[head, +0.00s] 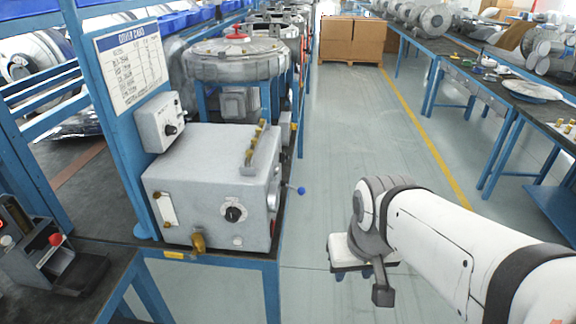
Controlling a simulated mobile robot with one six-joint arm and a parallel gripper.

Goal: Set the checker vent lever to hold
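The checker appears to be the grey metal box (205,190) on the blue-framed bench. A lever with a blue ball knob (300,190) sticks out from its right side toward the aisle; I take it for the vent lever. Its pivot and any position marks are too small or turned away to read. The front face has a black dial (234,212), a brass fitting (198,243) and a narrow gauge plate (163,209). My gripper (365,284) hangs over the aisle, right of the lever and apart from it. Whether its fingers are open is unclear.
A small dial box (160,122) and a printed card (130,62) are on the blue post behind the checker. A black device with a red knob (55,240) stands at the left. The aisle floor (345,140) is clear up to cardboard boxes (352,40).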

